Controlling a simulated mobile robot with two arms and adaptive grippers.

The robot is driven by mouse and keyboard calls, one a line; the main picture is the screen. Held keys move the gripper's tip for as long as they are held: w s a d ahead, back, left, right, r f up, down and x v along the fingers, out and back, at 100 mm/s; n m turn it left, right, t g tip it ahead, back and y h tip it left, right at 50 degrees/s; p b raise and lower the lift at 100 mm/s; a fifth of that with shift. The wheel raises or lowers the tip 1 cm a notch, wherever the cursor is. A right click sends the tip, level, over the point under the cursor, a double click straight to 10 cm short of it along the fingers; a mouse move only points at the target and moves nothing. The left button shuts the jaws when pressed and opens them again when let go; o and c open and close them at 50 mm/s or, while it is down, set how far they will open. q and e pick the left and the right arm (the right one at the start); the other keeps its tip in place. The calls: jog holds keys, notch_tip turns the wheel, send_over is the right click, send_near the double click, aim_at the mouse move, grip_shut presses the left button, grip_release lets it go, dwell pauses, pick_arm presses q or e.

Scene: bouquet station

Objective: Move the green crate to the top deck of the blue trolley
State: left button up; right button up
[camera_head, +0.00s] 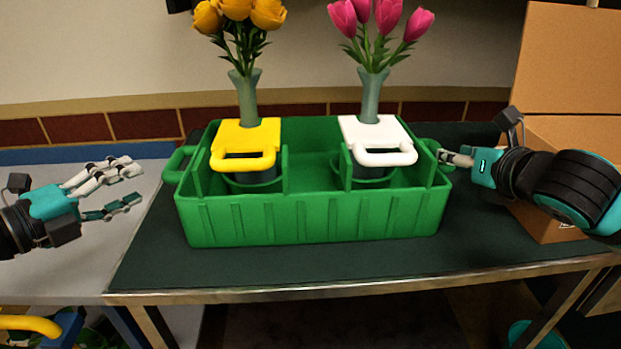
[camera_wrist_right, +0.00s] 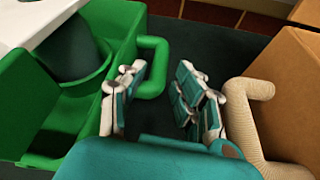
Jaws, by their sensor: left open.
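The green crate (camera_head: 310,215) stands on the dark-topped table, a loop handle at each end. It holds a yellow-topped holder (camera_head: 246,140) with yellow flowers (camera_head: 240,14) and a white-topped holder (camera_head: 377,135) with pink tulips (camera_head: 382,18). My right gripper (camera_head: 447,157) is at the crate's right handle. In the right wrist view its fingers (camera_wrist_right: 162,68) are apart, with the handle (camera_wrist_right: 155,72) between their tips. My left gripper (camera_head: 132,184) is open and empty, left of the left handle (camera_head: 178,165). The blue trolley seems to be the grey deck (camera_head: 85,240) with a blue edge (camera_head: 90,153).
Cardboard boxes (camera_head: 568,60) stand at the right, close to my right arm. A beige ribbed loop (camera_wrist_right: 250,115) is right of my right fingers in the wrist view. The grey deck shows no objects on its visible part. Blue and yellow items (camera_head: 30,325) sit below it.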

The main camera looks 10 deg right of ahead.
aim_at(171, 161)
pick_arm(q)
jog(key=x, duration=0.9)
jog(key=shift+d, duration=0.1)
pick_arm(e)
jog(key=x, duration=0.6)
jog(key=shift+f, duration=0.1)
pick_arm(q)
jog(key=shift+c, duration=0.3)
pick_arm(e)
jog(key=shift+c, duration=0.2)
pick_arm(q)
jog(key=c, duration=0.7)
pick_arm(e)
grip_shut()
pick_arm(q)
grip_shut()
jog(key=shift+r, duration=0.35)
pick_arm(e)
jog(key=shift+w+r, duration=0.15)
jog(key=shift+r, duration=0.25)
